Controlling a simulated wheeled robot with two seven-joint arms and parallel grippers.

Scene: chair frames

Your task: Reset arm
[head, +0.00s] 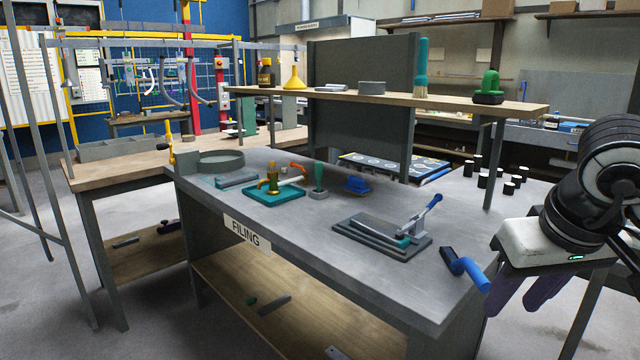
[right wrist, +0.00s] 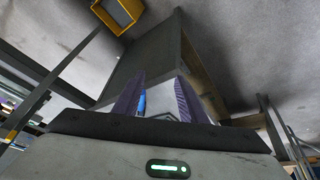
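My right gripper (head: 515,310) hangs at the right of the head view, past the right end of the filing bench (head: 290,225). Its two purple fingers are apart, with nothing visibly held between them. The fingers also show apart in the right wrist view (right wrist: 160,76), with a small blue patch showing beside the left finger. My right arm is folded at the right edge of the head view. My left gripper and left arm are not in view.
Several small black-and-white cylinders (head: 483,181) stand behind. A shelf (head: 410,97) spans above the bench.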

